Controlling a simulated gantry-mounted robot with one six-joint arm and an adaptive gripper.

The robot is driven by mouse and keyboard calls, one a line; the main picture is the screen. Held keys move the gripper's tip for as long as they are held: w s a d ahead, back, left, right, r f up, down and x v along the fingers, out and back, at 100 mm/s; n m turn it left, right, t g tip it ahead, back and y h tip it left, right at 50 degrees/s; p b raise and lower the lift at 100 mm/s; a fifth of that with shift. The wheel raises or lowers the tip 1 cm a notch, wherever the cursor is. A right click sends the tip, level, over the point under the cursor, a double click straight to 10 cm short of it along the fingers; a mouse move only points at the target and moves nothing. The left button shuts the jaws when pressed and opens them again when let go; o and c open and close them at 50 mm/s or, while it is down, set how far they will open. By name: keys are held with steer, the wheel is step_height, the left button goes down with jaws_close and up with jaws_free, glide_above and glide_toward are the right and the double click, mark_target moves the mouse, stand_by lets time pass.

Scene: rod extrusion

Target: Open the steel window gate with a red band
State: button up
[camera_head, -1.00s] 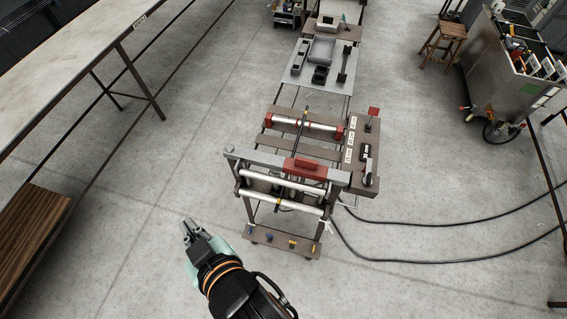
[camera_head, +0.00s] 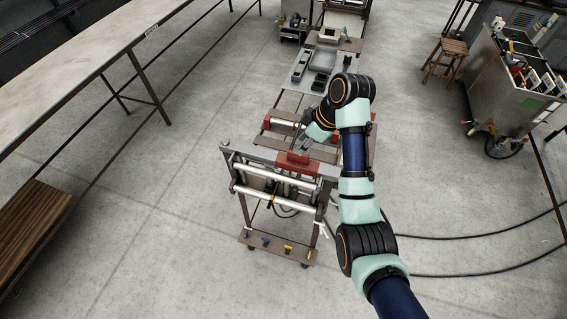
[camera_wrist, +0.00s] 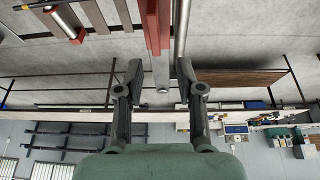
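The steel window gate (camera_head: 265,155) is a grey crossbar at the front of the metal frame, with a red band (camera_head: 297,159) near its middle. My gripper (camera_head: 303,148) is just behind and above the red band in the head view, partly hidden by my arm. In the wrist view, my gripper (camera_wrist: 159,72) is open, its two fingers apart. The grey bar (camera_wrist: 161,76) and the red band (camera_wrist: 153,28) show between and beyond the fingertips. I see no finger clearly touching them.
Steel rollers (camera_head: 275,196) sit below the gate at the front. A red-ended roller (camera_head: 284,122) lies behind it. A trolley of tools (camera_head: 515,90) and a stool (camera_head: 444,58) stand at the right, a long table (camera_head: 95,45) at the left.

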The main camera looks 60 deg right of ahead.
steer(key=shift+s+d+r, duration=0.1)
steer(key=shift+s+d, duration=0.45)
steer(key=shift+s, duration=0.25)
steer(key=x, duration=0.8)
steer(key=shift+a, duration=0.1)
jaws_close()
